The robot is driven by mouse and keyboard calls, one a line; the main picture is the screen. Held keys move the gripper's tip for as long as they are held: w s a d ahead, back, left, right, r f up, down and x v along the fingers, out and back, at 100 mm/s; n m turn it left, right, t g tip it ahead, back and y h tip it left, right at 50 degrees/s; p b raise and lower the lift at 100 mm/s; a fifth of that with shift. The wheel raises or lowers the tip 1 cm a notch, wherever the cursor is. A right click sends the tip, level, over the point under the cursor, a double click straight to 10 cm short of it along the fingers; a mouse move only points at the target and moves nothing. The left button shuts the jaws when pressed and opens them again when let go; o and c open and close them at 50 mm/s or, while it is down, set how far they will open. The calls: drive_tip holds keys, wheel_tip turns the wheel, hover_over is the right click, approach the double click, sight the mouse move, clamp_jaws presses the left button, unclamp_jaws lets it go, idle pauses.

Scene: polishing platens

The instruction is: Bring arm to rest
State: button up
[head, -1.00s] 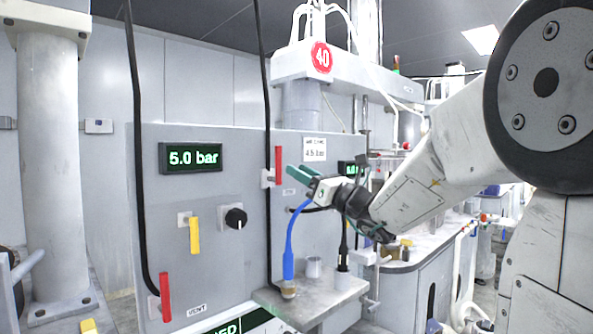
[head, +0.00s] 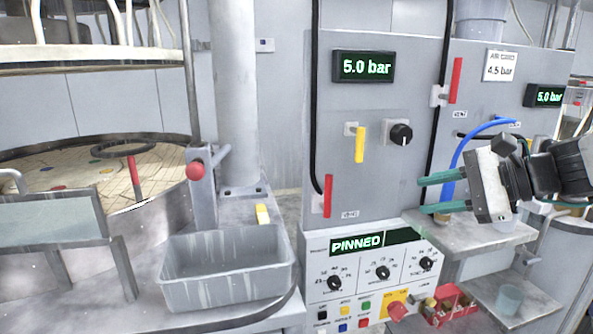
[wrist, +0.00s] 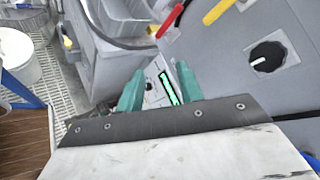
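My gripper (head: 421,195) has two green fingers that point left, in front of the grey panel (head: 390,95), at the right of the head view. The fingers stand apart with nothing between them, so it is open and empty. In the wrist view the fingers of my gripper (wrist: 158,85) are also apart, with the green-lit display (wrist: 170,87) seen between and beyond them. My arm comes in from the right edge of the head view and is held out in the air. A blue hose (head: 462,150) curves behind the gripper, partly hidden by it.
The panel carries a yellow handle (head: 359,145), a black knob (head: 401,134) and red handles (head: 327,196). Below is a control box (head: 340,265) reading PINNED. A grey bin (head: 228,270) stands left, near a round platen (head: 60,165). A metal shelf (head: 490,238) lies below the gripper.

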drive_tip(key=s+f+n+g+h, duration=0.2)
drive_tip(key=s+f+n+h, duration=0.1)
drive_tip(key=s+n, duration=0.2)
drive_tip(key=s+d+f+n+g+h, duration=0.1)
drive_tip(key=s+f+n+h, duration=0.2)
drive_tip(key=s, duration=0.6)
drive_tip(key=s+d+f+n+g+h, duration=0.1)
drive_tip(key=s+f+n+g+h, duration=0.1)
drive_tip(key=s+n+h, duration=0.3)
drive_tip(key=shift+s+d+f+n+g, duration=0.15)
drive_tip(key=shift+s+f+n+g, duration=0.15)
drive_tip(key=shift+s+f+n, duration=0.7)
